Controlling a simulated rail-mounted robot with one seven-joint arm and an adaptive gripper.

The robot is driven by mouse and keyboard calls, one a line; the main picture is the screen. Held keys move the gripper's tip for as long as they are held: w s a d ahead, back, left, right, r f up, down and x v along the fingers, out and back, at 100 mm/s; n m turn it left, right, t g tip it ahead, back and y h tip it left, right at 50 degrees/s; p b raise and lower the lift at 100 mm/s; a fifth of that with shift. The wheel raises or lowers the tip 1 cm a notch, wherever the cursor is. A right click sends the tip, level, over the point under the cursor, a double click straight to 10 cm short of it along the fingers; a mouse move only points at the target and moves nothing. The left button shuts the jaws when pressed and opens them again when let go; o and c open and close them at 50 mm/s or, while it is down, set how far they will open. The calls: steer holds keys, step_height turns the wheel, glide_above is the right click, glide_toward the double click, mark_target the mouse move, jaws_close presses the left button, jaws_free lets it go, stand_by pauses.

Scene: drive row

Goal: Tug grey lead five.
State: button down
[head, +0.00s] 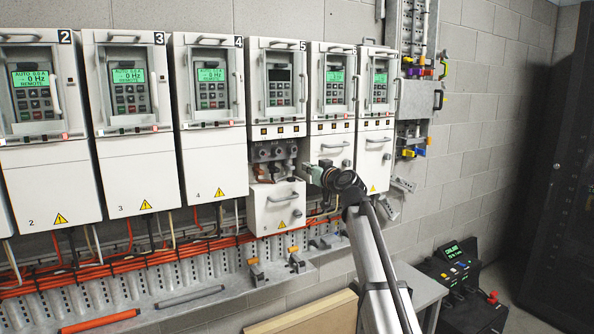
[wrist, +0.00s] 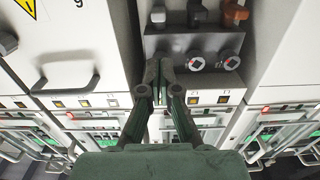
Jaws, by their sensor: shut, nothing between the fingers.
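Drive 5 (head: 279,90) has a dark display, and its lower compartment (head: 274,153) is uncovered, with its white cover (head: 277,207) sitting low. The wrist view looks at this compartment upside down. Three lead ends stand in a row there: a pale grey one (wrist: 158,15), a brown one (wrist: 199,15) and an orange-red one (wrist: 235,13). Two round terminals show, the middle one (wrist: 195,63) and the right one (wrist: 232,63). My gripper (wrist: 160,66) is shut and empty, in line with the grey lead end and apart from it in the picture. In the head view my gripper (head: 311,172) is just right of the compartment.
Drive 6 (head: 332,140), with a closed lower cover and handle, is right beside my gripper. Drive 4 (head: 210,160) is closed on the other side. Orange cables (head: 130,262) run along the perforated rail below. A console with a red button (head: 492,297) stands at lower right.

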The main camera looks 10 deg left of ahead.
mark_target(293, 169)
steer(key=shift+p+x, duration=2.4)
steer(key=shift+x, duration=2.5)
steer(key=shift+w+f, duration=0.1)
steer(key=shift+f+b, duration=1.75)
steer(key=shift+b, duration=0.7)
steer(key=shift+f, duration=0.15)
steer(key=shift+b, duration=0.35)
steer(key=shift+d+r, duration=0.1)
steer(key=shift+r, duration=0.3)
steer(key=b+v, duration=0.4)
steer(key=v, duration=0.6)
steer(key=shift+r, duration=0.1)
